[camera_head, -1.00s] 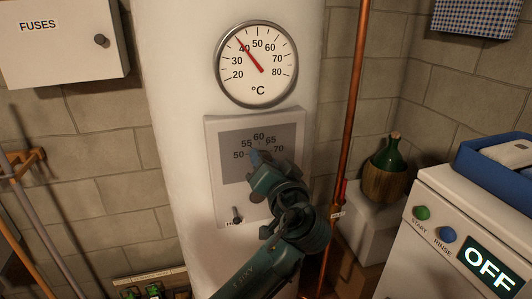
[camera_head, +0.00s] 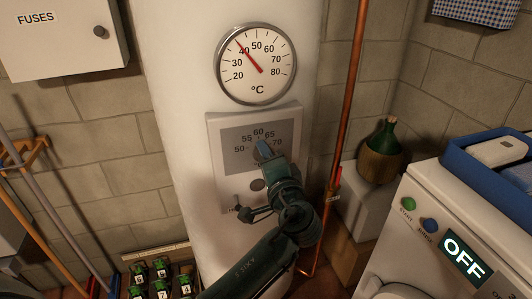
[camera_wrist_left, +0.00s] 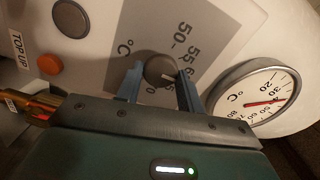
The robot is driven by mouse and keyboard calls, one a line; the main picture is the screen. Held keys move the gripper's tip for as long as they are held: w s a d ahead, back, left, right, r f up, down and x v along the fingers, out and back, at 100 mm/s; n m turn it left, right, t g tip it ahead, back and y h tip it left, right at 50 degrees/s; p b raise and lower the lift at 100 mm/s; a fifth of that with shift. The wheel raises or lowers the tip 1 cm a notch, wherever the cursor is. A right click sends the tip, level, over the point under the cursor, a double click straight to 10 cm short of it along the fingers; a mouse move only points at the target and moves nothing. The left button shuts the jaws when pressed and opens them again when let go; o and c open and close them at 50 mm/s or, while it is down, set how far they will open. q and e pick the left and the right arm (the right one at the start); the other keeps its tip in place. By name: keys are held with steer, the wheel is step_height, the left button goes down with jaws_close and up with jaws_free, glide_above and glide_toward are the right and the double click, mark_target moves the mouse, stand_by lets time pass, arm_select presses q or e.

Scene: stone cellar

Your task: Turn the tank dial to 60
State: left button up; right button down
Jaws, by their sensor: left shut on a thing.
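The tank dial is a round grey knob (camera_wrist_left: 160,70) on the pale control panel (camera_head: 291,128) of the white tank. Its scale runs from 50 to 70. In the wrist view the knob sits between the two blue fingers of my left gripper (camera_wrist_left: 159,86), which are shut on its sides. In the head view my left gripper (camera_head: 263,150) reaches the scale from below and hides the knob. A small pale mark shows on the knob; I cannot tell which number it points to. My right gripper is not in view.
A thermometer (camera_head: 256,64) above the panel has its red needle near 40. A copper pipe (camera_head: 347,120) runs right of the tank. A fuse box (camera_head: 60,40) hangs left. The washer (camera_head: 408,222) stands lower right, and a bottle crate (camera_head: 150,290) lies below.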

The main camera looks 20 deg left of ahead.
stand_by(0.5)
arm_select(q)
steer(key=o, duration=1)
